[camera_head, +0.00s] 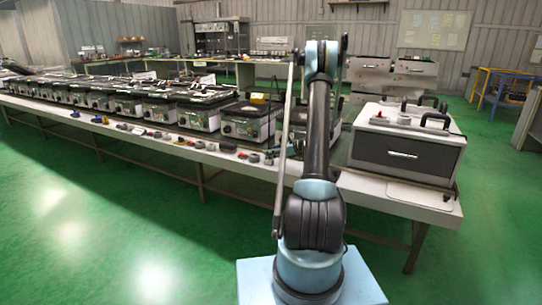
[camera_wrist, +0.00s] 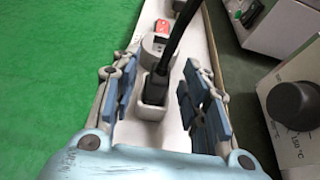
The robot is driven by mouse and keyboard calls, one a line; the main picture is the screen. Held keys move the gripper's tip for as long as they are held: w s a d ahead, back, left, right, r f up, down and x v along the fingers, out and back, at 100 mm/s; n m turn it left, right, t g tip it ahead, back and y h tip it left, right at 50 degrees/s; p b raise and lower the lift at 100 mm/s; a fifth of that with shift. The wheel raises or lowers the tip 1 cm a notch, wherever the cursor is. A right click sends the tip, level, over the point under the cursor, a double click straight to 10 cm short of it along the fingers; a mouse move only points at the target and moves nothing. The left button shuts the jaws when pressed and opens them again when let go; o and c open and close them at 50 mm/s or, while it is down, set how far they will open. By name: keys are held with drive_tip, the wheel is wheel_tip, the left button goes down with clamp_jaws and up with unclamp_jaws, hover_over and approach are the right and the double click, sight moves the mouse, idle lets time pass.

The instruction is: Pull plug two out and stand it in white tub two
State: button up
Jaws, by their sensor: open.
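In the wrist view, a dark plug (camera_wrist: 155,88) with a thick black cable stands upright in a small white holder (camera_wrist: 150,112) near the edge of the bench. I cannot tell whether the holder is a socket or a tub, and no number is readable. My gripper (camera_wrist: 160,92) is open, with one blue-padded finger on each side of the plug. The fingers appear apart from it.
A round grey piece (camera_wrist: 157,42) and a red item (camera_wrist: 162,27) lie beyond the plug. A unit with a black knob (camera_wrist: 293,104) stands at the right. In the head view, a long white bench (camera_head: 190,143) carries several heating units; a large handled box (camera_head: 405,150) stands at the right.

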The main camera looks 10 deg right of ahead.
drive_tip(key=v, duration=1.1)
drive_tip(key=shift+s+d, duration=0.2)
drive_tip(key=shift+d, duration=0.1)
drive_tip(key=shift+r, duration=0.2)
drive_tip(key=s+a+r+n+g+h, duration=0.1)
drive_tip(key=s+a+r+n+h, duration=0.1)
drive_tip(key=s+a+r+n, duration=0.35)
drive_tip(key=s+a+r+n+g+h, duration=0.1)
drive_tip(key=s+a+r+n+g, duration=0.15)
drive_tip(key=s, duration=0.65)
drive_tip(key=s+a+r+n+g+h, duration=0.1)
drive_tip(key=s+a+r+n+h, duration=0.15)
drive_tip(key=s+a+n, duration=0.35)
drive_tip(key=s+d+f+n+h, duration=0.1)
drive_tip(key=s+f+n, duration=0.1)
drive_tip(key=s, duration=0.7)
drive_tip(key=s+d+f+n+g+h, duration=0.1)
drive_tip(key=s+n, duration=0.4)
drive_tip(key=s, duration=0.5)
drive_tip(key=s+d+f+n+h, duration=0.2)
drive_tip(key=s+f+n+h, duration=0.1)
drive_tip(key=s, duration=0.6)
drive_tip(key=shift+s+n, duration=0.35)
drive_tip(key=shift+n, duration=0.35)
drive_tip(key=shift+h, duration=0.25)
drive_tip(key=shift+w+f, duration=0.25)
drive_tip(key=shift+w, duration=0.2)
